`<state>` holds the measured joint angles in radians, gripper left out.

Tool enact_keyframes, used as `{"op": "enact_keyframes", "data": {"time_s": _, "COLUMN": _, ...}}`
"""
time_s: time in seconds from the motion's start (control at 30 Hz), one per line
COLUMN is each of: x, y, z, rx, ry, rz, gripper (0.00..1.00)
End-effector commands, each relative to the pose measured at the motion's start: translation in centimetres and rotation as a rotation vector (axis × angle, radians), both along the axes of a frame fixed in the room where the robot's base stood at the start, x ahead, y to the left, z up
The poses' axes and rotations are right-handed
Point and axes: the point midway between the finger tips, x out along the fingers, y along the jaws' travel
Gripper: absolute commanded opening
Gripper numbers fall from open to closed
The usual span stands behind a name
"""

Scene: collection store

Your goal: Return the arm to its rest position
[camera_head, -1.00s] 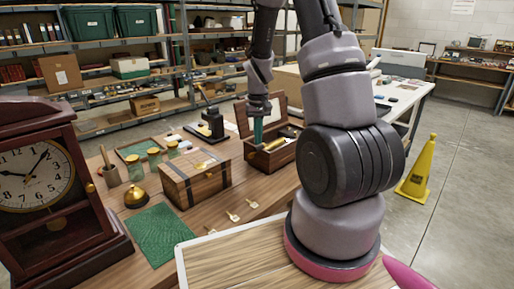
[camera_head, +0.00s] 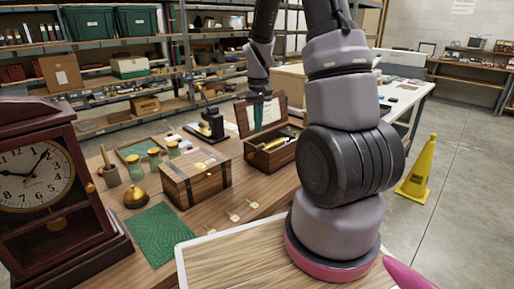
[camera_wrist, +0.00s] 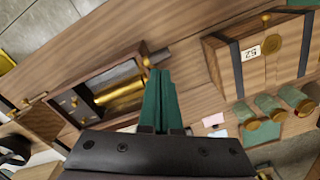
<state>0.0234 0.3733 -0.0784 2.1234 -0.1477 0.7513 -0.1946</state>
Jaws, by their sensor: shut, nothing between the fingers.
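My gripper (camera_head: 258,126) is above the open wooden box (camera_head: 284,158) in the head view, its green fingers pointing down. The wrist view shows the two fingers (camera_wrist: 159,76) together with nothing between them. In that view the open box (camera_wrist: 72,118) lies to the left of the fingertips, with a brass cylinder (camera_wrist: 120,95) inside. My arm rises from its base at the right of the head view and reaches over the table.
A closed banded chest (camera_head: 195,178), a brass bell (camera_head: 134,196), a green mat (camera_head: 155,233) and a mantel clock (camera_head: 45,190) stand on the table. Several small tagged keys (camera_head: 233,217) lie in front of the chest. A yellow cone (camera_head: 418,170) stands on the floor.

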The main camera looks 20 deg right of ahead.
Motion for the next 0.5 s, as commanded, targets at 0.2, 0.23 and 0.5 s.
{"op": "enact_keyframes", "data": {"time_s": 0.2, "x": 0.0, "y": 0.0, "z": 0.0, "rx": 0.0, "ry": 0.0, "rz": 0.0, "gripper": 0.0}}
{"op": "enact_keyframes", "data": {"time_s": 0.23, "x": 0.0, "y": 0.0, "z": 0.0, "rx": 0.0, "ry": 0.0, "rz": 0.0, "gripper": 0.0}}
{"op": "enact_keyframes", "data": {"time_s": 0.5, "x": -0.2, "y": 0.2, "z": 1.1, "rx": 0.004, "ry": -0.018, "rz": -0.007, "gripper": 0.0}}
